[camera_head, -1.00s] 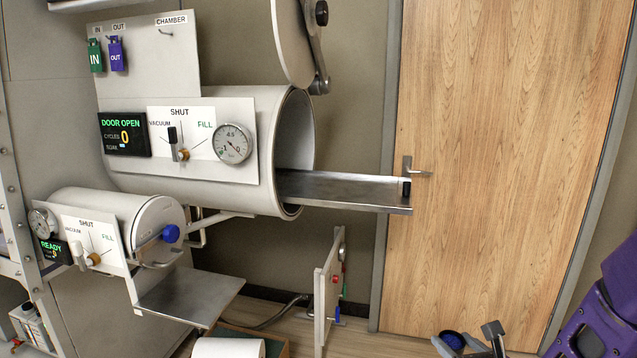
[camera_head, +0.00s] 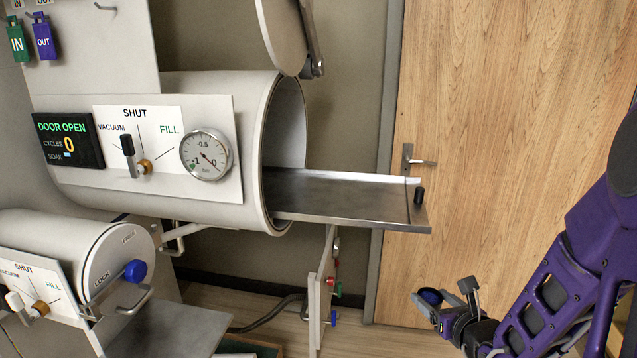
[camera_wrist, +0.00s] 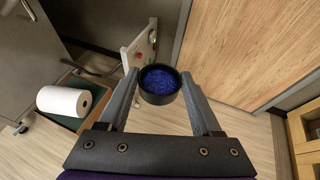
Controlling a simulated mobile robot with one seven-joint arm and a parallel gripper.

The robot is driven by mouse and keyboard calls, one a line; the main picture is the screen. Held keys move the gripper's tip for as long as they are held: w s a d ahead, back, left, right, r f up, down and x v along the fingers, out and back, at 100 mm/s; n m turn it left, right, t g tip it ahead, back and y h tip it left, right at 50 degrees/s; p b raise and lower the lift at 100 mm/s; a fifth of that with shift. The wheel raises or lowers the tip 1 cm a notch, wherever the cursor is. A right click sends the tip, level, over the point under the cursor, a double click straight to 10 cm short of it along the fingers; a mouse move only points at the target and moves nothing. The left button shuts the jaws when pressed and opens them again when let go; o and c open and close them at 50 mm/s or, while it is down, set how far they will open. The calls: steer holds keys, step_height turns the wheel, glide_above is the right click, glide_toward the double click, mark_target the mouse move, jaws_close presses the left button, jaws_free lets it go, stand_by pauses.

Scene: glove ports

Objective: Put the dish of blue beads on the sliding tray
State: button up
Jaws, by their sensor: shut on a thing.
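My gripper (camera_head: 452,297) is shut on the dish of blue beads (camera_wrist: 159,84), a small round black dish. In the wrist view the dish sits level between the two fingertips, with the beads inside. In the head view the dish (camera_head: 430,297) shows small at the lower right. The sliding tray (camera_head: 345,196) is a flat metal shelf pulled out to the right from the large open chamber. It looks empty. My gripper and the dish are below the tray and to the right of its outer end, apart from it.
The large chamber's round door (camera_head: 281,35) stands open above the tray. A smaller closed chamber (camera_head: 85,255) and a metal shelf (camera_head: 165,330) are at lower left. A paper roll (camera_wrist: 66,101) lies in a box. A panel with valves (camera_head: 322,285) stands below the tray. A wooden door (camera_head: 490,130) is behind.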

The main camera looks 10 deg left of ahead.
steer(key=shift+a+f, duration=0.15)
steer(key=shift+f, duration=0.05)
